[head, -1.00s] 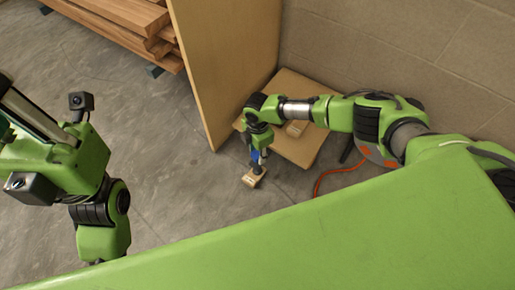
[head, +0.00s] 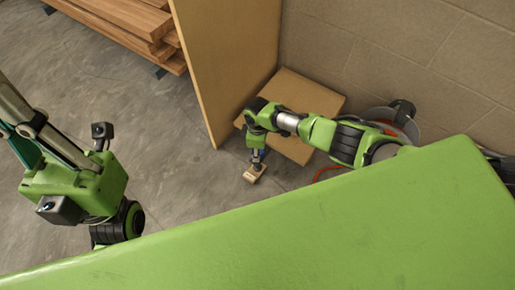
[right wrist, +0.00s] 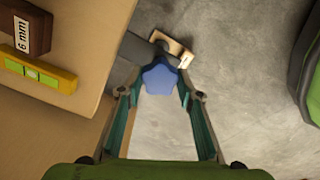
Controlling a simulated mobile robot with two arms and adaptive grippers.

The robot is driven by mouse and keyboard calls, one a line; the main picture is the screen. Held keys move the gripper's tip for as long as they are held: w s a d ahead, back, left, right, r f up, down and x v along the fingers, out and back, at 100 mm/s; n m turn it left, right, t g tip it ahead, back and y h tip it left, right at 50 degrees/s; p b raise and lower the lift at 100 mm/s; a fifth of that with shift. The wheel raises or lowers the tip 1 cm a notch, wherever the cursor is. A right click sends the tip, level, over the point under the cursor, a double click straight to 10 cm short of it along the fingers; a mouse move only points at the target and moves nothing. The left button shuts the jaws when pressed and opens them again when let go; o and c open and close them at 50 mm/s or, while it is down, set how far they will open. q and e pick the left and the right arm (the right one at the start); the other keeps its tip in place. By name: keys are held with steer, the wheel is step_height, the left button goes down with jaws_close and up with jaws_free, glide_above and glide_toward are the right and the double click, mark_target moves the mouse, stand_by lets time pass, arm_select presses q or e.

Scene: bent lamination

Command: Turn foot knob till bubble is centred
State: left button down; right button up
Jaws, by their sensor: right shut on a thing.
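The blue star-shaped foot knob (right wrist: 160,79) is between the fingers of my right gripper (right wrist: 160,88) in the right wrist view, and the gripper is shut on it. In the head view the right gripper (head: 258,158) points down beside the wooden board (head: 306,90). A small wooden block (head: 254,174) is on the floor below it. A yellow spirit level (right wrist: 52,77) with a green vial (right wrist: 32,74) lies on the board at the left of the wrist view; the bubble's exact place is too small to tell. My left arm is at the left; its fingers are hidden.
A block marked "6 mm" (right wrist: 22,28) lies near the level. A tall wooden panel (head: 222,60) stands beside the board, with stacked timber (head: 130,25) behind it. A block wall (head: 400,50) and an orange cable (head: 328,172) are on the right. Grey floor (head: 110,85) is open at left.

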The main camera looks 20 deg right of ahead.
steer(key=shift+s+f, duration=0.15)
steer(key=shift+f, duration=0.05)
stand_by(0.3)
steer(key=o, duration=0.7)
steer(key=shift+c, duration=0.2)
steer(key=o, duration=0.4)
steer(key=shift+o, duration=0.2)
steer(key=shift+r, duration=0.1)
step_height(320, 180, up, 12)
